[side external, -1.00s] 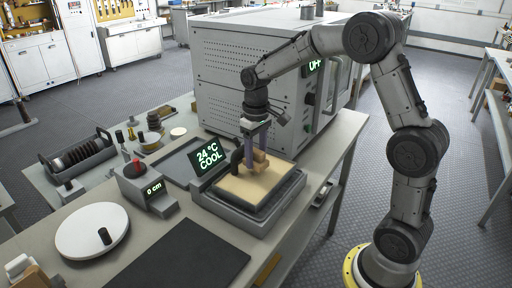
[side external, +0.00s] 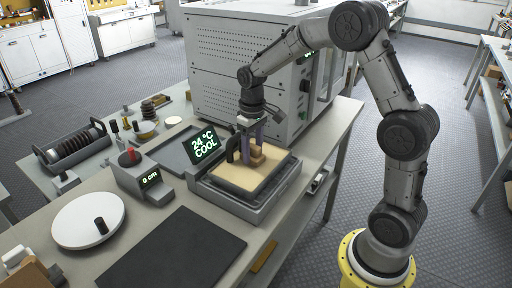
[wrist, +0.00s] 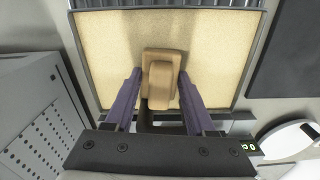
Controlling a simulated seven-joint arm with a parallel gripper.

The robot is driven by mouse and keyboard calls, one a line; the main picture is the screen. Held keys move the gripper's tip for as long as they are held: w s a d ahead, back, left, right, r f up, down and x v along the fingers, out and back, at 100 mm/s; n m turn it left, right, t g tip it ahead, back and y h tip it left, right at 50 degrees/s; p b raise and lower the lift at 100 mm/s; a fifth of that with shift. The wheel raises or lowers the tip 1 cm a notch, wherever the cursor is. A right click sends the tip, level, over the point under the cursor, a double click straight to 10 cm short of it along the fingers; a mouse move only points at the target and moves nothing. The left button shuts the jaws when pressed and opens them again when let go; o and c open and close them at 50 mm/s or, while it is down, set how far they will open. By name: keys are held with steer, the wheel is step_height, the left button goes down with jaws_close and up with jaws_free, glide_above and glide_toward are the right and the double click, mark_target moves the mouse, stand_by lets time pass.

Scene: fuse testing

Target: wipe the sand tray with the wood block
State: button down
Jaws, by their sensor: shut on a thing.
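The sand tray (side external: 232,180) is a grey, shallow tray holding a flat bed of pale tan sand. The wood block (side external: 257,158) stands at the rear part of the sand, brown and small. In the wrist view the block (wrist: 160,68) sits between the two purple fingers, near the middle of the tray's width. My gripper (side external: 251,150) points down and is shut on the block; it also shows in the wrist view (wrist: 160,85). The block's underside is hidden, so I cannot tell whether it touches the sand. Faint darker patches show on the sand beyond it.
A display (side external: 204,145) reading 24 °C COOL stands just left of the tray. A large grey oven (side external: 235,75) is behind.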

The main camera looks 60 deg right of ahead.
steer(key=shift+a, duration=0.5)
steer(key=shift+d+r, duration=0.1)
steer(key=shift+r, duration=4)
